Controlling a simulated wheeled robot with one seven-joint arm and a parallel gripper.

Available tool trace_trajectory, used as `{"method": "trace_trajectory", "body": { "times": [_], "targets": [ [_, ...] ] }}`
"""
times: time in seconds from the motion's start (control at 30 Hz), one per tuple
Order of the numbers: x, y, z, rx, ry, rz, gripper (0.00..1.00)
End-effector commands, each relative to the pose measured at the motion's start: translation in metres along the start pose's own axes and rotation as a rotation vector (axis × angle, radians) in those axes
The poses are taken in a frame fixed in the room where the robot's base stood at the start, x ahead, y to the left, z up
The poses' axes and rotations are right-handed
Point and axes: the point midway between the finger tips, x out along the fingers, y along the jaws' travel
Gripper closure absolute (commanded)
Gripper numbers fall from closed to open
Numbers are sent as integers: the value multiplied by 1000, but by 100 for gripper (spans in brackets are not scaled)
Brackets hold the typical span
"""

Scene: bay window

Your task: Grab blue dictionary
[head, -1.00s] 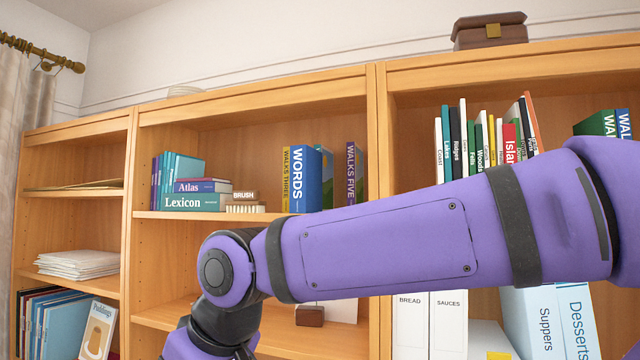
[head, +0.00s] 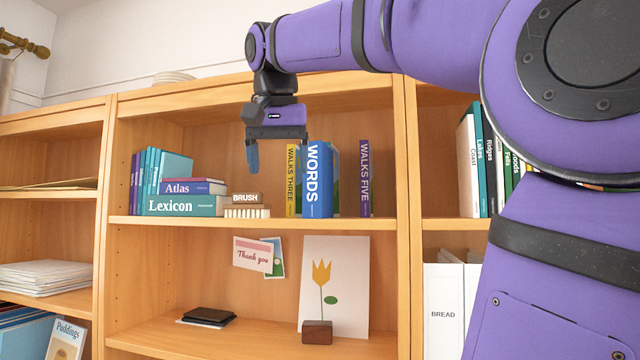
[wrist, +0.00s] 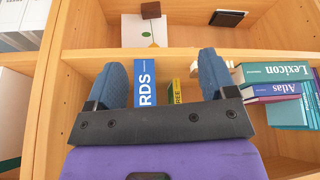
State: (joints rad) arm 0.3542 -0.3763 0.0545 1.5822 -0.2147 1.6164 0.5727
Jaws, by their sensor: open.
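My gripper (head: 279,160) is open and empty, pointing down near the top of the book, in front of the shelf opening. Its two blue fingers show apart in the wrist view (wrist: 162,70). I cannot tell the exact gap in depth.
The thin yellow WALKS THREE (head: 291,181) stands directly left of the dictionary; purple WALKS FIVE (head: 364,178) stands apart on the right. A brush (head: 247,205) and stacked books, Lexicon (head: 180,206) and Atlas (head: 190,188), sit further left. Upright dividers (head: 407,200) bound the bay.

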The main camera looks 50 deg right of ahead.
Motion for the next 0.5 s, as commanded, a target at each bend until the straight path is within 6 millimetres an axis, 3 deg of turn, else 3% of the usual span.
{"method": "trace_trajectory", "body": {
  "times": [0.1, 0.23, 0.5],
  "targets": [
    [-27, 12, -25, 132, 0, 47, 22],
    [-43, 20, -37, 215, -1, 77, 22],
    [-37, 30, -66, 249, -5, 90, 22]
  ]
}}
